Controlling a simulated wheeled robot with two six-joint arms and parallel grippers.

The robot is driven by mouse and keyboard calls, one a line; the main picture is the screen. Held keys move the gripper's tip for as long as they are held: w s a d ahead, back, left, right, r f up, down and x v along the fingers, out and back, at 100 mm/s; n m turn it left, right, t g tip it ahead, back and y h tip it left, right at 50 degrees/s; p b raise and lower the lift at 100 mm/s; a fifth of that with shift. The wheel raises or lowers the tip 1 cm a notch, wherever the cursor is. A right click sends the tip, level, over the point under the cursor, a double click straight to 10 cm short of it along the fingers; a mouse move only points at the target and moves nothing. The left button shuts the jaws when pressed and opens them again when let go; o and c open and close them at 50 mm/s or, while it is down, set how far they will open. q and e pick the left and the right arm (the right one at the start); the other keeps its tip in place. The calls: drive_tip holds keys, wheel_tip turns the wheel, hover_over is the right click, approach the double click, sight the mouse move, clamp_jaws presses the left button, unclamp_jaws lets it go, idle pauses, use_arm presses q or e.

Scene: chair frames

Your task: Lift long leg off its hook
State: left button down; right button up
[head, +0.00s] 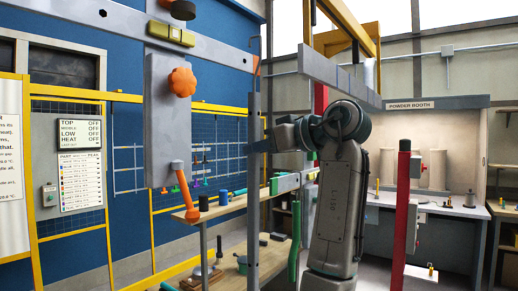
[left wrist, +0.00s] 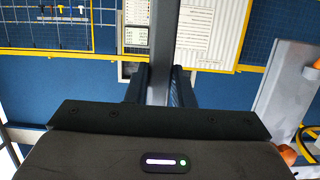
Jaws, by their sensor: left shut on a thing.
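The long leg (head: 253,215) is a grey upright bar in the middle of the head view. It runs from just below a thin hook (head: 257,66) with an orange part, down to the bottom edge. I cannot tell whether its top still touches the hook. My left gripper (head: 262,146) is shut on the leg in its upper part, coming from the right. In the left wrist view the leg (left wrist: 162,45) stands upright between the two dark fingers (left wrist: 160,88). My right gripper is not in view.
An overhead grey rail (head: 220,47) crosses behind the leg's top. A grey column with an orange knob (head: 182,82) stands left. A workbench (head: 215,208) with small items lies behind the leg. A red post (head: 403,200) and the powder booth (head: 430,150) are right.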

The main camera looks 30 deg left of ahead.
use_arm(q)
drive_tip(key=shift+p+v, duration=0.4)
drive_tip(key=shift+v, duration=2.15)
